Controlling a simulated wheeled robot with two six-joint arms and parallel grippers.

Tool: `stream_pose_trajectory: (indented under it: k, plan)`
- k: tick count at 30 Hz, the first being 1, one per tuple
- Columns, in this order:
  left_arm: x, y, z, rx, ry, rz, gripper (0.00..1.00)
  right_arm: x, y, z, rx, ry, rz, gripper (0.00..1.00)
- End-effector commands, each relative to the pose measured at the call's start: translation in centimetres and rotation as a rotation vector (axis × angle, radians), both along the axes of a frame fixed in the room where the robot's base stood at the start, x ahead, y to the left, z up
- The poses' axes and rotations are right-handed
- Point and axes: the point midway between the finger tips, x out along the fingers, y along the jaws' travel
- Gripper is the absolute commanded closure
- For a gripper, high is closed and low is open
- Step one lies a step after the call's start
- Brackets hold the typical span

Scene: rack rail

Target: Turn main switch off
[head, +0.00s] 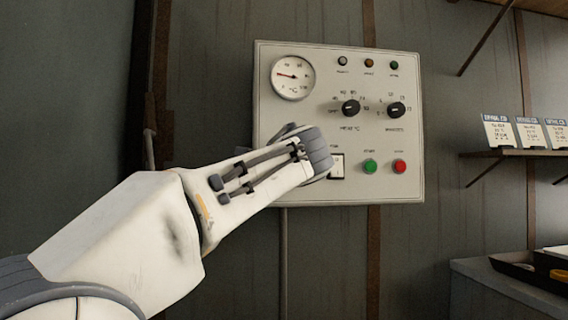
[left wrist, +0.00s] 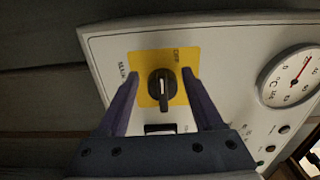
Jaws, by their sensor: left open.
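The main switch is a black rotary knob (left wrist: 162,88) on a yellow plate (left wrist: 148,62) in the left wrist view. Its handle lies roughly along the picture's vertical, and OFF lettering shows at the plate's upper right. My left gripper (left wrist: 160,78) is open, with one finger on each side of the knob; I cannot tell whether either touches it. In the head view my left gripper (head: 318,150) is in front of the lower left of the grey control panel (head: 330,80) and hides the main switch. My right gripper is not in view.
The panel carries a gauge (head: 293,77), two black selector knobs (head: 350,108), a green button (head: 370,166), a red button (head: 400,166) and a partly hidden power switch (head: 338,167). A shelf (head: 520,154) with cards is on the right, above a counter (head: 480,270).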

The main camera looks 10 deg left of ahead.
Motion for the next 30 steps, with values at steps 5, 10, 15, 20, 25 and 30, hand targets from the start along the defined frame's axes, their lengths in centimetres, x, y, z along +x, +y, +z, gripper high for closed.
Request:
stream_pose_trajectory:
  k: [5,10,15,20,25,30]
  plan:
    - [-1.5,-0.5,0.0,-0.002,-0.002,-0.003,0.32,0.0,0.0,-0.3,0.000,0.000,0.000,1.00]
    - [-4.7,-1.7,0.0,0.000,-0.002,-0.009,0.32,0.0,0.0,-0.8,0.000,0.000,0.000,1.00]
    - [-7.7,-2.7,0.0,-0.002,-0.002,-0.009,0.32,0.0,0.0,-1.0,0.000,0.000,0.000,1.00]
    - [-9.5,-3.2,0.0,-0.001,0.000,-0.007,0.32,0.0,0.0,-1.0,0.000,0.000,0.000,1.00]
    - [-10.0,-3.3,0.0,-0.001,0.000,-0.005,0.32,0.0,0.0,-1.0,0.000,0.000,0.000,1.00]
    - [-10.0,-3.3,0.0,-0.001,0.000,-0.004,0.32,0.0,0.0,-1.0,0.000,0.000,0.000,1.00]
